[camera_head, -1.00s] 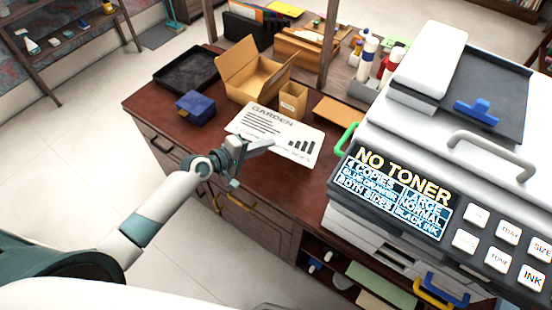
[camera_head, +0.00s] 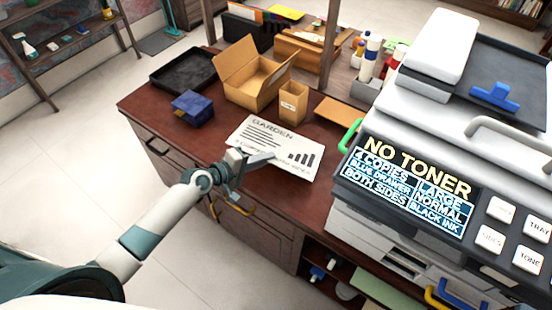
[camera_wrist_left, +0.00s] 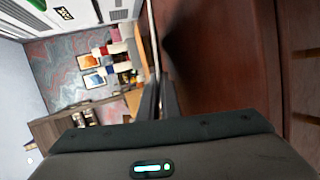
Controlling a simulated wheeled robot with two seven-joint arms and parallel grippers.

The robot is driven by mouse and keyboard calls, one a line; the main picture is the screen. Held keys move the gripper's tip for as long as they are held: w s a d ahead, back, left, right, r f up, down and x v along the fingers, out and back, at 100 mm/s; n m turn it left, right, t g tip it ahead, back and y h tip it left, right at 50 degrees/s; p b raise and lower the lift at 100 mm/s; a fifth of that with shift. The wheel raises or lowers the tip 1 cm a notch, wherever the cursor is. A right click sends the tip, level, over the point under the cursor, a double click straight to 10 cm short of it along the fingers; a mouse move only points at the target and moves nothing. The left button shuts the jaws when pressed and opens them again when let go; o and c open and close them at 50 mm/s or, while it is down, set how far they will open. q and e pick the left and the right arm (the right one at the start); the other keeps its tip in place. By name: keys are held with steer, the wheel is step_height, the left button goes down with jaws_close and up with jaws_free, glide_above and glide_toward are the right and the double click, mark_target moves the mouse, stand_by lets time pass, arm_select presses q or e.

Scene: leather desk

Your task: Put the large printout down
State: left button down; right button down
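The large printout (camera_head: 272,148), a white sheet headed "GARDEN" with text lines and dark bars, lies level at or just above the brown desk top (camera_head: 200,135). I cannot tell if all of it touches. My left gripper (camera_head: 262,159) is at the sheet's near edge. In the left wrist view, the fingers (camera_wrist_left: 160,97) are close together, with the sheet (camera_wrist_left: 152,40) seen edge-on as a thin pale line between them. The desk surface (camera_wrist_left: 225,60) is close beside it, with a dark shadow. My right gripper is not in view.
Behind the sheet stand an open cardboard box (camera_head: 258,80) and a small tan box (camera_head: 293,103). A blue box (camera_head: 193,108) and black tray (camera_head: 185,70) are to the left. A large copier (camera_head: 420,190) reading "NO TONER" fills the right. Bare desk lies left of the sheet.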

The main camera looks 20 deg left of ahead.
arm_select(q)
steer(key=c, duration=2.2)
jaws_free()
steer(key=shift+o, duration=0.2)
steer(key=shift+a, duration=0.1)
steer(key=p+v, duration=0.2)
steer(key=v, duration=0.6)
steer(key=shift+r, duration=0.1)
